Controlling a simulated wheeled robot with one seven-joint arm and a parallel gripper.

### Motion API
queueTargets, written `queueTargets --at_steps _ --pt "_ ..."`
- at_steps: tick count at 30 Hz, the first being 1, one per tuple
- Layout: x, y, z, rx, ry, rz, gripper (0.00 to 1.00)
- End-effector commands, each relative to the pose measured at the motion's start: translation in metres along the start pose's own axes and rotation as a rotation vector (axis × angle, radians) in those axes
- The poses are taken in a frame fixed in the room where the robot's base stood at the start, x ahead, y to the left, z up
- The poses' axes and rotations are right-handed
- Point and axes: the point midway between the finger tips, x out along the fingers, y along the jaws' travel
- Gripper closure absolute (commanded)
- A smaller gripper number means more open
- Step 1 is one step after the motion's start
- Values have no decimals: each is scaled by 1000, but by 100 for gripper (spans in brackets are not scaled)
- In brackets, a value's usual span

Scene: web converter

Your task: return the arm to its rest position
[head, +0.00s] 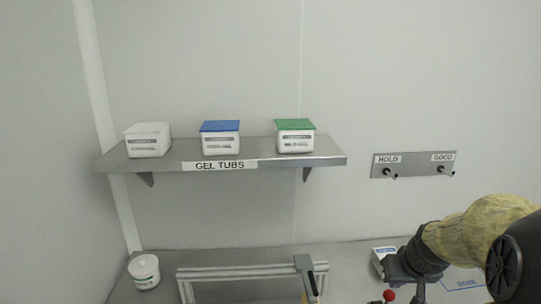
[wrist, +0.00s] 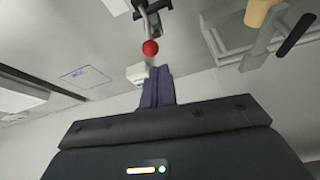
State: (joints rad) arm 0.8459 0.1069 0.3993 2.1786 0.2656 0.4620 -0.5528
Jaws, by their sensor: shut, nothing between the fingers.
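My arm, in a yellowish sleeve, comes in from the right edge of the head view, bent down over the counter. My gripper (head: 417,294) hangs at its dark wrist, low in the head view, with its tips near or past the bottom edge. In the wrist view the two dark fingers of my gripper (wrist: 158,74) are pressed together with nothing between them. A red ball-shaped knob (wrist: 150,47) shows just beyond the fingertips there, and low in the head view (head: 389,295), left of my gripper. I cannot tell how far apart they are.
A small white device (head: 383,257) stands behind my wrist on the counter (head: 225,261). A metal frame with a dark handle (head: 306,267) is left. A white tub (head: 144,271) stands far left. The wall shelf (head: 330,159) holds three tubs; a hook plate (head: 413,166) is right.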

Motion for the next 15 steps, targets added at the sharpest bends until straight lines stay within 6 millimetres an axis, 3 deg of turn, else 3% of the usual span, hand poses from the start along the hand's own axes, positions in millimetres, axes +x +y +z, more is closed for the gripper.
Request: queueTargets --at_steps 6,15 --pt "12 -54 32 -37 -71 -15 100" --pt "19 -110 85 -78 -153 -21 100"
